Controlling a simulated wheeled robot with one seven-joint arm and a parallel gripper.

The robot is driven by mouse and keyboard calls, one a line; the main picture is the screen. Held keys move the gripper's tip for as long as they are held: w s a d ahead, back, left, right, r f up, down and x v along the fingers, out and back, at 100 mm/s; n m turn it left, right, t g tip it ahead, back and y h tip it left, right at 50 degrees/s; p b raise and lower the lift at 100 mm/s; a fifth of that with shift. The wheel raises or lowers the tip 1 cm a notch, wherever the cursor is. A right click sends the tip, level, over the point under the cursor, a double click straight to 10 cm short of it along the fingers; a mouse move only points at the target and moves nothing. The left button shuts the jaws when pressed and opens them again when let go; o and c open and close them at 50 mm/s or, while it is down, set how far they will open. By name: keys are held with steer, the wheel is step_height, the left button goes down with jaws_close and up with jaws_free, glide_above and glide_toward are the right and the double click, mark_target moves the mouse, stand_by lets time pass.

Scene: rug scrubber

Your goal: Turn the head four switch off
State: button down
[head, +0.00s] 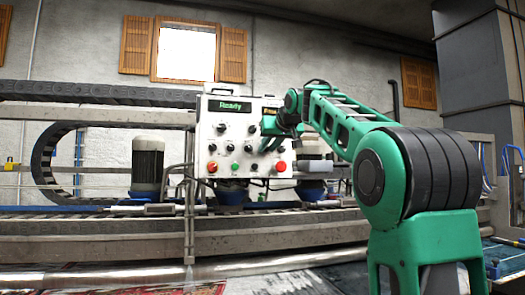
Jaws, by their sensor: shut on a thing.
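A white control panel (206,136) faces me in the middle of the head view. It carries several small black switches, such as one at its upper left (222,128), and a green display reading "Ready" (230,106). My green and black gripper (264,145) is at the panel's right half, reaching in from the right. It is shut on a switch there, but the fingers hide that switch. I cannot read the labels, so I cannot tell which head it belongs to or its setting.
A red button (281,166) sits just below my gripper, and a red-and-yellow knob (212,167) is at the lower left. A grey motor (147,165) and metal rails (90,245) stand around the panel. A patterned rug (150,290) lies at the bottom.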

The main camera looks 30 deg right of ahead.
steer(key=shift+w+a+r+n, duration=0.2)
steer(key=shift+a+n, duration=0.1)
steer(key=shift+a, duration=0.1)
steer(key=shift+w+a+f+n+h, duration=0.15)
steer(key=shift+n+h, duration=1)
steer(key=shift+n, duration=0.65)
steer(key=shift+a+f+n+h, duration=0.15)
steer(key=shift+n+h, duration=1.05)
steer(key=shift+n, duration=0.6)
steer(key=shift+w+a+f+n+h, duration=0.15)
steer(key=shift+n+h, duration=1)
steer(key=shift+n, duration=0.65)
steer(key=c, duration=1.6)
jaws_free()
steer(key=shift+f, duration=0.1)
steer(key=shift+o, duration=0.2)
steer(key=v, duration=1)
steer(key=shift+s, duration=0.3)
